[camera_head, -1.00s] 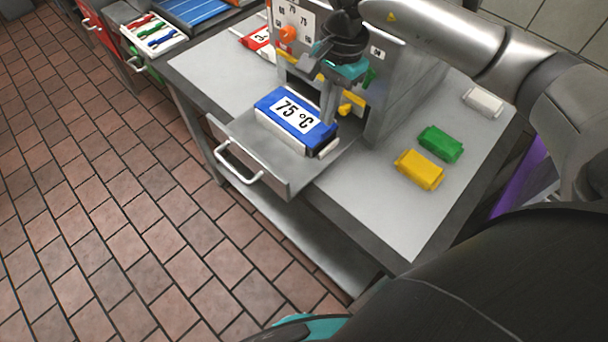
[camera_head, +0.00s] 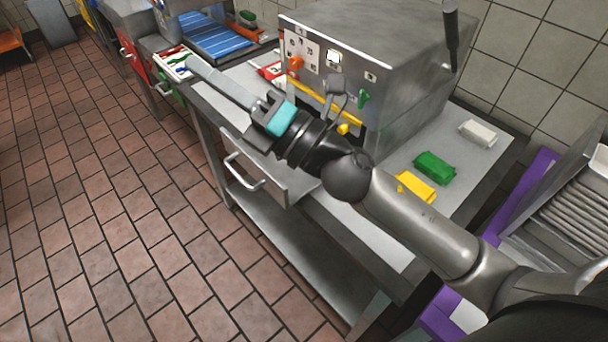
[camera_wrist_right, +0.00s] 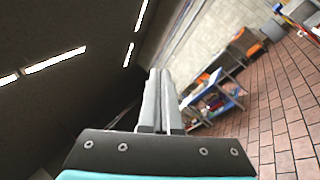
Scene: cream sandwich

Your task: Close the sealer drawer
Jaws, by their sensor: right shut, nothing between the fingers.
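The sealer (camera_head: 400,50) is a grey metal machine on the table, with an orange knob and yellow and green parts on its front. Its drawer (camera_head: 270,170) is pulled out toward the floor side, with a handle (camera_head: 240,172) on the front. My right arm and hand cross over the drawer and hide its inside, so the blue 75 °C block is not visible. My right gripper (camera_head: 192,62) is shut and empty, its long fingers pointing to the upper left, past the drawer. The wrist view also shows the shut fingers (camera_wrist_right: 157,75). My left gripper is not in view.
Yellow (camera_head: 416,187), green (camera_head: 435,167) and white (camera_head: 478,133) blocks lie on the table right of the sealer. A tray with coloured utensils (camera_head: 172,65) and a blue ridged surface (camera_head: 212,37) stand at upper left. The tiled floor (camera_head: 90,200) before the drawer is clear.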

